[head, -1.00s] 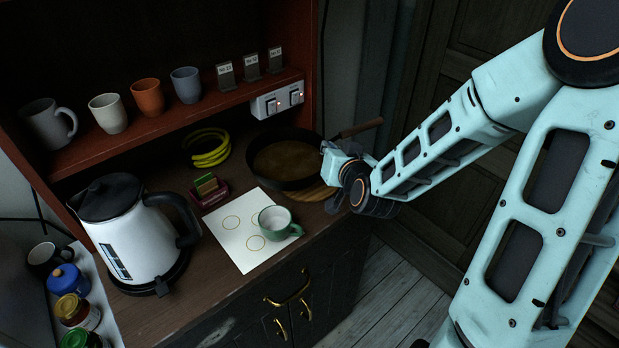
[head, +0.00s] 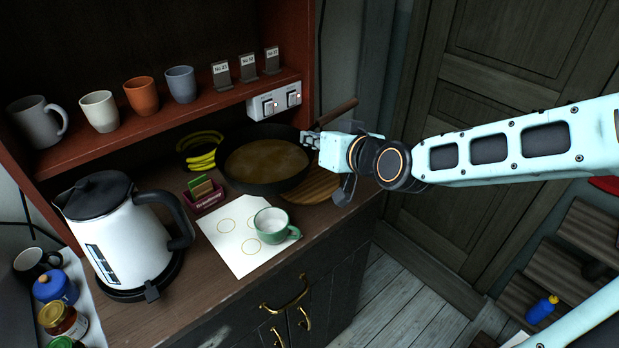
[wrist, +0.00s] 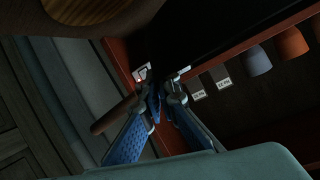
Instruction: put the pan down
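The dark frying pan (head: 265,163), with brown contents, is level over the back of the counter, its handle (head: 337,114) pointing to the upper right. I cannot tell whether its base touches the counter. My gripper (head: 312,141) is at the pan's right edge, where the handle joins. In the wrist view my blue-padded fingers (wrist: 160,92) are close together at the handle's root, and the brown handle (wrist: 108,117) sticks out beside them; the grip itself is partly hidden. A round slatted wooden board (head: 318,186) lies right of the pan, partly under its edge.
A bowl of bananas (head: 201,158) is close at the pan's left. A card holder (head: 205,195), a paper sheet (head: 232,250) with a green cup (head: 271,223), and a white kettle (head: 127,245) stand nearer. The red shelf (head: 160,124) with cups is behind.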

